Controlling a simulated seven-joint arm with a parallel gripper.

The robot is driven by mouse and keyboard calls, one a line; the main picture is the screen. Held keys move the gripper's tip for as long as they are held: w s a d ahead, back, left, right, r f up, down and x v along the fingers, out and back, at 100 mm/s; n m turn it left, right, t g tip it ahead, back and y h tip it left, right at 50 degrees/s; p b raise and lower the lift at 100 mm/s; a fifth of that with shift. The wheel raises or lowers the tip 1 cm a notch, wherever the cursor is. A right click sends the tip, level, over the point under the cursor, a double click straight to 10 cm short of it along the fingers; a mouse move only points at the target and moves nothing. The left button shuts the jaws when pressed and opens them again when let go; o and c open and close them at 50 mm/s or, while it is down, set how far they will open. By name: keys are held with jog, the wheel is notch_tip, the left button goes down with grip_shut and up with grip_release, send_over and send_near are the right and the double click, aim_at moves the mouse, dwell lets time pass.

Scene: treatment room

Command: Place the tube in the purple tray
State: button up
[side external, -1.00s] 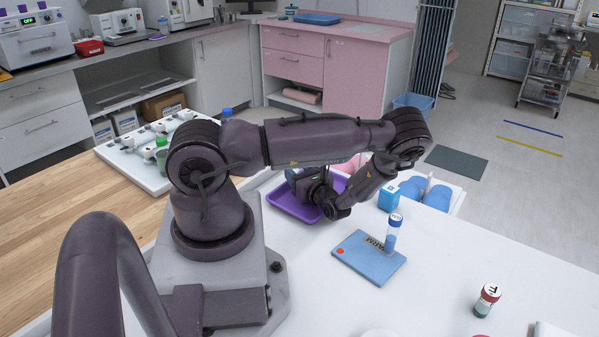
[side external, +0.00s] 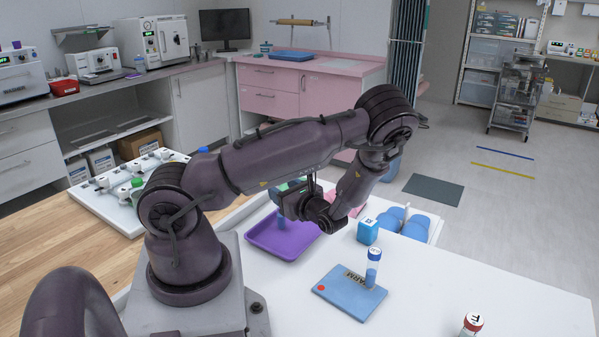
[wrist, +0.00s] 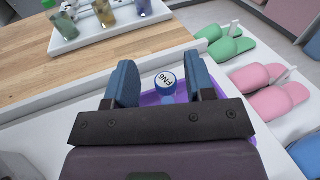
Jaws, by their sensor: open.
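The purple tray (side external: 283,246) lies on the white table below my gripper (side external: 284,208) in the side view. In the wrist view my gripper (wrist: 161,70) is open, with its two blue fingers well apart. A tube with a round, labelled blue-and-white cap (wrist: 166,82) shows between and beyond the fingers, with clear space on both sides. It stands cap up over the purple tray (wrist: 150,99), which is mostly hidden by the gripper. In the side view a blue shape under the gripper cannot be told apart as tube or finger.
A blue-capped tube (side external: 373,268) stands on a blue plate (side external: 345,297) right of the tray. A blue box (side external: 368,231) and blue slippers (side external: 414,226) are behind it. A red-capped tube (side external: 473,324) is at the front right. A white rack of bottles (side external: 110,205) stands left.

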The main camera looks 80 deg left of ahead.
jog(key=d+r+n+t+h, duration=0.6)
jog(key=d+r, duration=0.6)
jog(key=d, duration=0.2)
jog(key=d+r+n+t+h, duration=0.6)
jog(key=d+r+h, duration=0.3)
jog(key=d+r, duration=0.3)
jog(key=shift+d+t+h, duration=0.3)
jog(key=shift+d+t, duration=0.1)
jog(key=shift+d, duration=0.8)
